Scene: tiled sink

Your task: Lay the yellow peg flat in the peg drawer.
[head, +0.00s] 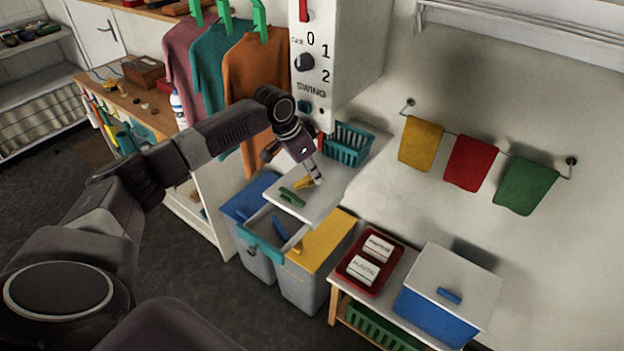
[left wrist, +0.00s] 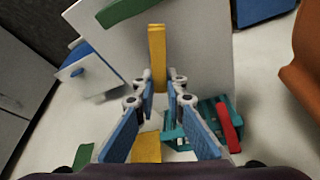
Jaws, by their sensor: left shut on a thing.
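The yellow peg (head: 303,183) is at the white top (head: 318,200) of the unit below the control panel. My left gripper (head: 315,180) is shut on it. In the left wrist view the yellow peg (left wrist: 158,55) stands out between the blue finger pads (left wrist: 160,98). I cannot tell whether it touches the white top. A green peg (head: 291,197) lies on the white top near the front edge. An open grey drawer with a teal front (head: 263,247), seemingly the peg drawer, sticks out below that edge. A blue piece (head: 281,228) shows in it. My right gripper is out of view.
A teal basket (head: 346,146) stands at the back of the white top. Hanging garments (head: 258,75) are close to the left of my gripper. Bins with blue (head: 247,196) and yellow (head: 322,240) lids stand by the drawer. A red tray (head: 370,262) is to the right.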

